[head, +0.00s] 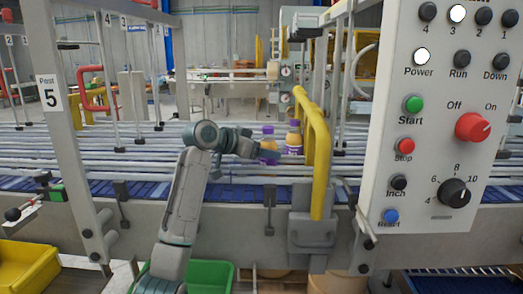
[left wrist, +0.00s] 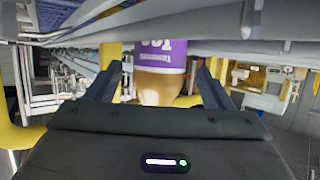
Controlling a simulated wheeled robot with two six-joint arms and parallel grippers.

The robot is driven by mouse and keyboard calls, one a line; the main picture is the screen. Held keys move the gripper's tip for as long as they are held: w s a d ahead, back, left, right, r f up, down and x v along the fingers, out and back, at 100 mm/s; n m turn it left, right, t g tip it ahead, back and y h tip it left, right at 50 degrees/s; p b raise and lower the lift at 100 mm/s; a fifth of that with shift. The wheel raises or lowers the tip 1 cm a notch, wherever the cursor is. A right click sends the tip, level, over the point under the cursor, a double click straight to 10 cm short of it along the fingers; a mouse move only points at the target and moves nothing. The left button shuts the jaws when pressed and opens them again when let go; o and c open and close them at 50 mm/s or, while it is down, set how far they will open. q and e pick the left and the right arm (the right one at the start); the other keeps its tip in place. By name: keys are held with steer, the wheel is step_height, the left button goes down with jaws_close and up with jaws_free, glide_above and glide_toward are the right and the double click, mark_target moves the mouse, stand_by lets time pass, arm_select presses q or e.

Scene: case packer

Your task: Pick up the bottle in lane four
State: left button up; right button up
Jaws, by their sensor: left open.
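In the left wrist view, my open left gripper (left wrist: 158,82) faces a bottle with a purple label and tan body (left wrist: 161,55). The bottle shows between the two fingers, with a gap on each side. I cannot tell its lane. My right gripper is not in view.
Conveyor guide rails (head: 120,155) run across the scene. A yellow bent handle (head: 316,150) stands just right of the bottles. A control panel (head: 440,120) fills the right side. A green bin (head: 208,276) sits below.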

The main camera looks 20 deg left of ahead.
arm_select(q)
steer(key=b+v, duration=0.3)
steer(key=v, duration=0.7)
steer(key=shift+s+a, duration=0.25)
steer(key=shift+r, duration=0.25)
